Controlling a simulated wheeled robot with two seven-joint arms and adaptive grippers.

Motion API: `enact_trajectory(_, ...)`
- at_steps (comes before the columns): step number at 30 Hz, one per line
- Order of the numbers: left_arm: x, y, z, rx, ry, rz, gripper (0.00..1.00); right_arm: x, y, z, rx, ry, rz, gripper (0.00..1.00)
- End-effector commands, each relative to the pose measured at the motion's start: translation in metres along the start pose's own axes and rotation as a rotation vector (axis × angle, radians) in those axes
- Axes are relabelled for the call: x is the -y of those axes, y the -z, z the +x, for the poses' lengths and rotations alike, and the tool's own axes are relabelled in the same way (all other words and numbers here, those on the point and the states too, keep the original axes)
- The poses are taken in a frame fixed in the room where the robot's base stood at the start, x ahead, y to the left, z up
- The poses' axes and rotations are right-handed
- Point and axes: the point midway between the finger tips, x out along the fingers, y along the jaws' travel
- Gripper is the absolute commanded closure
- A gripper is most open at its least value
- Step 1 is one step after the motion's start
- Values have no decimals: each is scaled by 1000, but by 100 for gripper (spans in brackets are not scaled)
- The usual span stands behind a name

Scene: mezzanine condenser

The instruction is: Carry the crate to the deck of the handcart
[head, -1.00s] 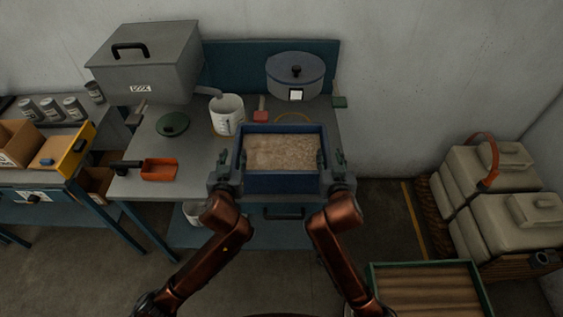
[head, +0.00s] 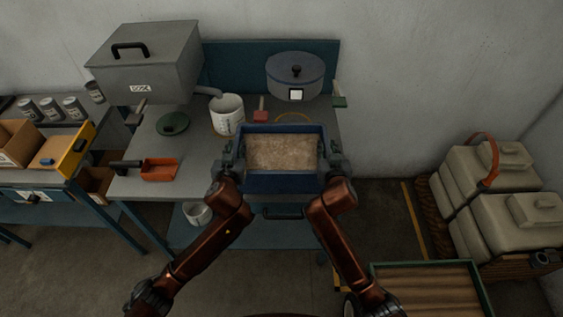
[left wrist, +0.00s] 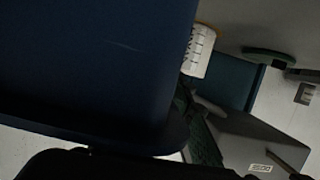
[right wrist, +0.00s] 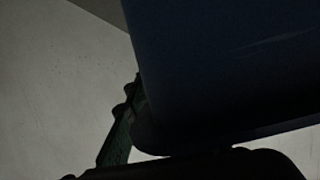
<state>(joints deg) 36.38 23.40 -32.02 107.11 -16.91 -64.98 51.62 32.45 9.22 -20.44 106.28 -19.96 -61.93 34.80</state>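The blue crate (head: 283,183), filled with pale brown grainy material, is upright at the front of the grey workbench. I cannot tell whether it rests on the bench or is just above it. My left gripper (head: 229,160) is at its left wall and my right gripper (head: 334,160) at its right wall. The crate's dark blue wall fills much of the left wrist view (left wrist: 90,60) and the right wrist view (right wrist: 230,70). One green finger shows beside its rim in each; the other fingers are hidden, so closure is unclear.
A white bucket (head: 228,115), orange scoop (head: 160,170) and lidded grey pot (head: 295,70) stand on the bench. A green-edged slatted surface (head: 425,290) lies at the lower right. Beige containers (head: 500,200) stand right. Floor between shows a yellow line (head: 414,222).

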Motion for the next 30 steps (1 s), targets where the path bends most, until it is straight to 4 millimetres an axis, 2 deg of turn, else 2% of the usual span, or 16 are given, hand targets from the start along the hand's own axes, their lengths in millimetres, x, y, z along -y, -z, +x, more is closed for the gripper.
enact_trajectory(8, 0, 0, 0, 0, 0, 0, 100, 0, 0, 0, 0, 0, 0, 100)
enact_trajectory(30, 0, 0, 0, 0, 1, 1, 100, 0, 0, 0, 1, 0, -1, 100)
